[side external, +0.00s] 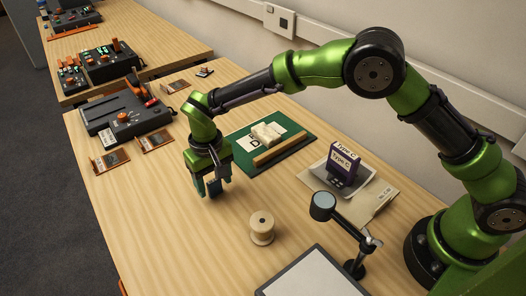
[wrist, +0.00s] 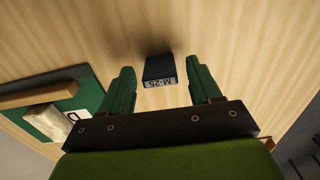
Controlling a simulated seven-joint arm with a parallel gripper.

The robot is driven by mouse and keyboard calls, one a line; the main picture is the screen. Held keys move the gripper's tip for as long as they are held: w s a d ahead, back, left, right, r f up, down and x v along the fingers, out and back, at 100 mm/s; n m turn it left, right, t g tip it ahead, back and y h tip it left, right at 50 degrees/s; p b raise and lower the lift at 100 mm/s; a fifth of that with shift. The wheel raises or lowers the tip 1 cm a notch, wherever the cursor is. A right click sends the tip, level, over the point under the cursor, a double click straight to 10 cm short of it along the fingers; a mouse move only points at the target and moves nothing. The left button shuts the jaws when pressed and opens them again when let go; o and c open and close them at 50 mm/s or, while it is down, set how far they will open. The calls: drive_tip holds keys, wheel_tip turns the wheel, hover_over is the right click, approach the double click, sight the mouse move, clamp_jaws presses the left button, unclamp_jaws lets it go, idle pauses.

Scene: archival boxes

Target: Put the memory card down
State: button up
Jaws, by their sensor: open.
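The memory card (wrist: 160,68) is a small dark blue block with a pale label on its near edge, in the wrist view. It appears to stand on the bare wooden table, with a dark shadow at its base. My gripper (wrist: 161,75) is open, with one green finger on each side of the card and a visible gap to each finger. In the side external view my gripper (side external: 212,188) points down low over the table, left of the green mat. There the card is mostly hidden by the fingers.
The green mat (side external: 301,152) holds a wooden bar and a pale block. A wooden spool (side external: 262,228) and a magnifier lamp (side external: 322,206) stand nearer. A purple box (side external: 342,163) stands on a folder at right. A grey device (side external: 125,117) and brown trays (side external: 156,141) lie at left.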

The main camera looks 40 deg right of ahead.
sight(213, 180)
drive_tip(key=s+d+r+t+y, duration=0.1)
drive_tip(key=d+r, duration=0.2)
drive_tip(key=r, duration=0.5)
drive_tip(key=d+r, duration=0.3)
drive_tip(key=r, duration=0.6)
drive_tip(key=s+d+r+m+t+y, duration=0.1)
drive_tip(key=s+d+r+m+t, duration=0.1)
drive_tip(key=s+d+r, duration=0.55)
drive_tip(key=s+d+f+m+t, duration=0.2)
drive_tip(key=s+d+t, duration=0.2)
drive_tip(key=s+d, duration=0.7)
drive_tip(key=shift+s+f, duration=0.2)
drive_tip(key=shift+s, duration=0.8)
drive_tip(key=shift+d, duration=0.1)
